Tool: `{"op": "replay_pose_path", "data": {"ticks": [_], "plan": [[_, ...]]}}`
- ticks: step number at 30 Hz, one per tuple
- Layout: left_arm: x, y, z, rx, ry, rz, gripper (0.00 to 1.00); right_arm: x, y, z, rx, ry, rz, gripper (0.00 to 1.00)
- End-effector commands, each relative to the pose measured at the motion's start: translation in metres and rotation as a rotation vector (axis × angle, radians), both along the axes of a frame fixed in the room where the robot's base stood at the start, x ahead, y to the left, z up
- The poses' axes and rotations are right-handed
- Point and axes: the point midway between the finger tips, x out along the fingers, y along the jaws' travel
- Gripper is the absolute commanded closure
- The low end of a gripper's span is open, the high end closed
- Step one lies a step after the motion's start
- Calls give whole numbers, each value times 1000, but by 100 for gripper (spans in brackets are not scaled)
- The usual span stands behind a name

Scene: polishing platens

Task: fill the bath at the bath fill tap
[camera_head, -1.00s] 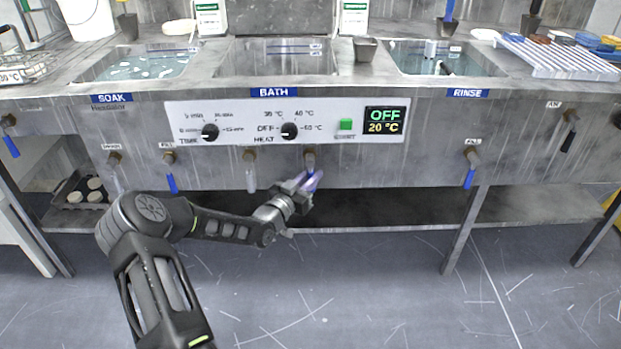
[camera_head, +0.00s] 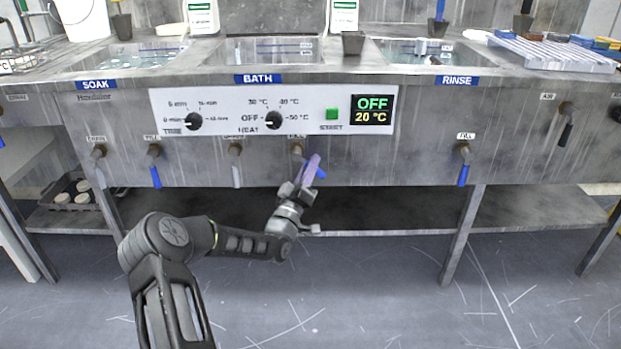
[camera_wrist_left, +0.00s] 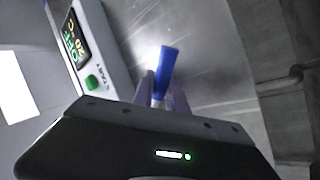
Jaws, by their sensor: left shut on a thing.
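The bath fill tap (camera_head: 297,150) is on the front panel below the BATH label, right of a grey-levered tap. Its blue lever (camera_head: 321,173) slants to the right, partly hidden by my fingers. My left gripper (camera_head: 312,168) comes from below and is shut on the lever. In the left wrist view the blue lever (camera_wrist_left: 167,62) stands up between the fingertips (camera_wrist_left: 163,92). The bath (camera_head: 272,61) is the middle basin; its water level cannot be told. My right gripper is not in view.
The panel display (camera_head: 372,109) reads OFF and 20 °C, beside a green START button (camera_head: 332,114). The grey-levered tap (camera_head: 236,152) hangs just left. The rinse fill tap (camera_head: 464,152) is well to the right. A shelf (camera_head: 400,212) runs below.

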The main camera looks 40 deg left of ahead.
Motion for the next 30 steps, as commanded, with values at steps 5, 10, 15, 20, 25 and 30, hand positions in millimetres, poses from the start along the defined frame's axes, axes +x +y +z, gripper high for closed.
{"op": "replay_pose_path", "data": {"ticks": [5,10,15,20,25,30], "plan": [[2,-3,1,-83,-59,0,100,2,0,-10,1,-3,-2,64],[3,-3,4,-125,-90,0,100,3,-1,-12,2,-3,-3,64],[3,-4,6,-139,-103,0,100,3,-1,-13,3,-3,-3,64],[3,-4,6,-139,-103,0,100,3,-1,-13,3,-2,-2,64],[3,-3,6,-139,-103,0,81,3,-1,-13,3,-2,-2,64],[3,-4,6,-138,-102,1,73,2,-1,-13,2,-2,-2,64]]}}
